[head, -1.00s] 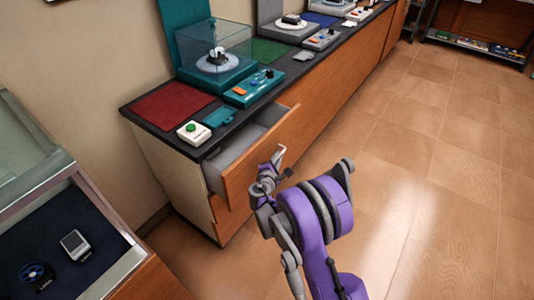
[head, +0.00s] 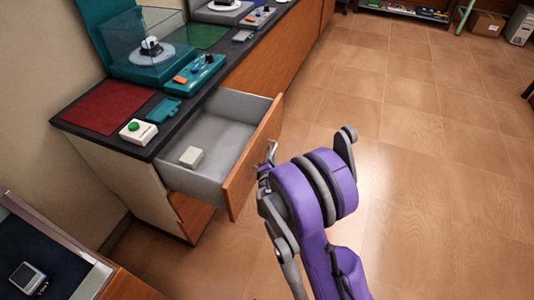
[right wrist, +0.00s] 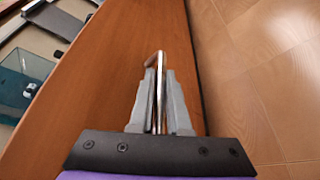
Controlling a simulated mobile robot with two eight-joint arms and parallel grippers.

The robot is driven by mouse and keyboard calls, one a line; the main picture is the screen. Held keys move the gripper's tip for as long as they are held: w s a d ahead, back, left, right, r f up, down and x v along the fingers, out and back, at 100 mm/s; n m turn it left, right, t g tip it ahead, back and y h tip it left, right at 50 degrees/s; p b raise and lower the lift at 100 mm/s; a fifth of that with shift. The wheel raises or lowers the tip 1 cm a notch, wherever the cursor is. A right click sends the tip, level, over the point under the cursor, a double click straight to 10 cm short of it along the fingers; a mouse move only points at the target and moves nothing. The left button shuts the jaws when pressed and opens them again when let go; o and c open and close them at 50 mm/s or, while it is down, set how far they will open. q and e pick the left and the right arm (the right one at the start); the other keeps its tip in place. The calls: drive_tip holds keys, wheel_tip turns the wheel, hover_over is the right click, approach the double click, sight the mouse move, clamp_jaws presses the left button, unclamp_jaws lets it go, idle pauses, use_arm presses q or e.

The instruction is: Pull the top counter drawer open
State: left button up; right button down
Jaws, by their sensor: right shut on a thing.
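The top counter drawer (head: 222,135) stands well open at the near end of the counter, its grey inside showing with a small white box (head: 191,156) in it. Its wooden front (head: 252,157) also fills much of the right wrist view (right wrist: 110,85). My right gripper (head: 268,160) is at the outer face of this front. In the right wrist view its two grey fingers (right wrist: 159,95) are shut on the metal drawer handle (right wrist: 157,72). My left gripper is not in view.
The dark countertop (head: 165,135) holds a white box with a green button (head: 138,131), a red mat (head: 105,108) and a teal control box (head: 194,75). A display case (head: 50,245) stands at lower left. Tiled floor (head: 420,150) to the right is clear.

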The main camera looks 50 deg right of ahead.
drive_tip(key=c, duration=0.9)
unclamp_jaws()
drive_tip(key=shift+a, duration=0.15)
drive_tip(key=p+v, duration=0.1)
drive_tip(key=v, duration=0.9)
drive_tip(key=shift+s+a+r, duration=0.15)
drive_tip(key=shift+s, duration=0.1)
